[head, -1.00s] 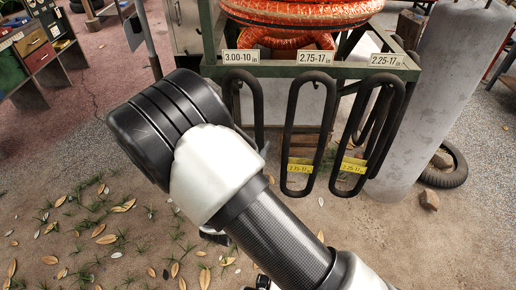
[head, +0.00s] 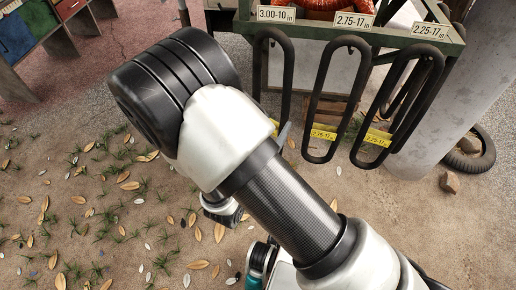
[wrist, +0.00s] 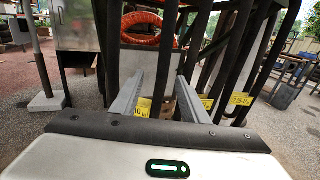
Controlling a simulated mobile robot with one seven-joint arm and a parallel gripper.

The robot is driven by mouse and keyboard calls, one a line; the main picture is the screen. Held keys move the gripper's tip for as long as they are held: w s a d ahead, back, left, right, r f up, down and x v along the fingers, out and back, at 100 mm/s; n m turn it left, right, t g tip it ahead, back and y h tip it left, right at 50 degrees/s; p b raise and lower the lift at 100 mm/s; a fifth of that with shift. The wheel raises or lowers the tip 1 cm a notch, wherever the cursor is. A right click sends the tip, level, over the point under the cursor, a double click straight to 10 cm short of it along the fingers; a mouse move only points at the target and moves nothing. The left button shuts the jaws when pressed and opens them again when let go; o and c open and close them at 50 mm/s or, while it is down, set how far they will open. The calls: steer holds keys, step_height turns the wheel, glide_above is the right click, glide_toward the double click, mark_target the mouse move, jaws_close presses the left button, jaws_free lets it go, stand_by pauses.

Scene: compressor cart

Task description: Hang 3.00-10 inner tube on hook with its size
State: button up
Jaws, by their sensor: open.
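A black inner tube (head: 289,65) hangs as a long loop from the rail under the 3.00-10 label (head: 277,14). Its lower end is hidden behind my arm in the head view. In the wrist view a yellow tag (wrist: 142,107) ending in "10" shows beside the left finger. My gripper (wrist: 160,80) is open, its two grey fingers pointing at the cart, with dark tube strands close by. I cannot tell whether a finger touches the tube. In the head view my arm hides most of the gripper. The hook itself is not clearly seen.
Other black tubes hang under the 2.75-17 (head: 353,20) and 2.25-17 (head: 430,30) labels, with yellow tags. An orange coil (wrist: 142,28) lies behind. Leaf-strewn ground at left is open.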

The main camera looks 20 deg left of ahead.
steer(key=s+a+p, duration=0.1)
steer(key=s, duration=0.9)
steer(key=shift+s, duration=0.35)
